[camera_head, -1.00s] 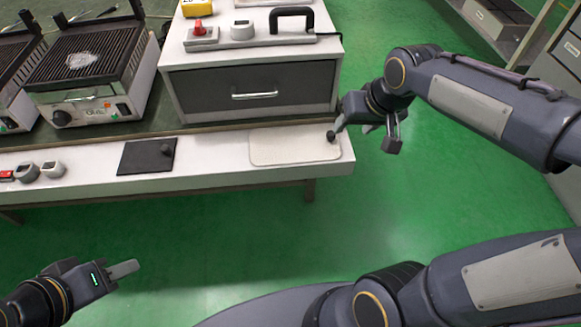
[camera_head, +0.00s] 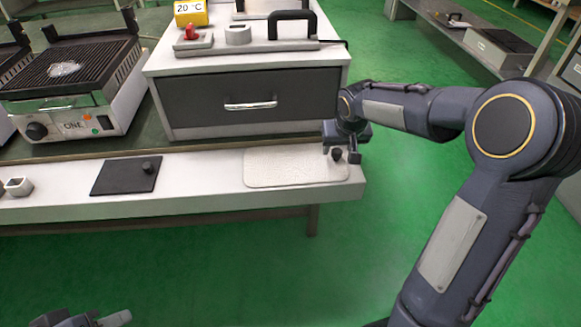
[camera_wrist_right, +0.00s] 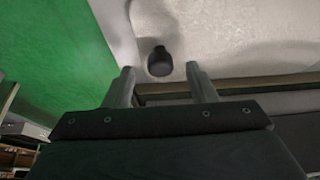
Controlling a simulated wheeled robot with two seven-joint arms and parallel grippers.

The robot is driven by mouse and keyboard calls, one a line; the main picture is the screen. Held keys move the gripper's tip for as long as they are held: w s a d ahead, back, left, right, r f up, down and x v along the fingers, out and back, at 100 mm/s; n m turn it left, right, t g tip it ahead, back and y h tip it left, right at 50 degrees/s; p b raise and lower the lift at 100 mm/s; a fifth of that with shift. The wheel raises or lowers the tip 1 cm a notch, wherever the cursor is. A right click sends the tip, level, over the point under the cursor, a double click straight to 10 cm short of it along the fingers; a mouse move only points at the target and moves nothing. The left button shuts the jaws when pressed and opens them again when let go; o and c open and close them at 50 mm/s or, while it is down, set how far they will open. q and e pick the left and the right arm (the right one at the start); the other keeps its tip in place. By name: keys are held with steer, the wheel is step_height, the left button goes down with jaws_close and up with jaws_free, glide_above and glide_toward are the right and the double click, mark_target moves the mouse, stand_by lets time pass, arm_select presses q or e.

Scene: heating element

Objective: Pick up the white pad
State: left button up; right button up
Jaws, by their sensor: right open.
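The white pad (camera_head: 290,167) lies flat on the white front ledge, at its right end. A small dark knob (camera_head: 337,154) stands on the pad's right part. My right gripper (camera_head: 342,156) is at that end of the pad, close to the knob. In the right wrist view my right gripper (camera_wrist_right: 158,78) is open, its two fingers apart with the knob (camera_wrist_right: 160,62) in line with the gap between them. The white pad (camera_wrist_right: 225,40) spreads out beyond. I cannot tell whether the fingers touch the knob. My left gripper (camera_head: 100,321) shows only in part at the bottom left.
A black pad (camera_head: 127,175) with a knob lies left on the same white ledge (camera_head: 205,180). A dark drawer box (camera_head: 250,100) with a silver handle stands behind the white pad. A grill (camera_head: 70,90) stands at the left. Green floor is clear in front.

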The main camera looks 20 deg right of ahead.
steer(key=shift+x, duration=0.8)
steer(key=shift+c, duration=0.2)
steer(key=shift+r, duration=0.1)
jaws_close()
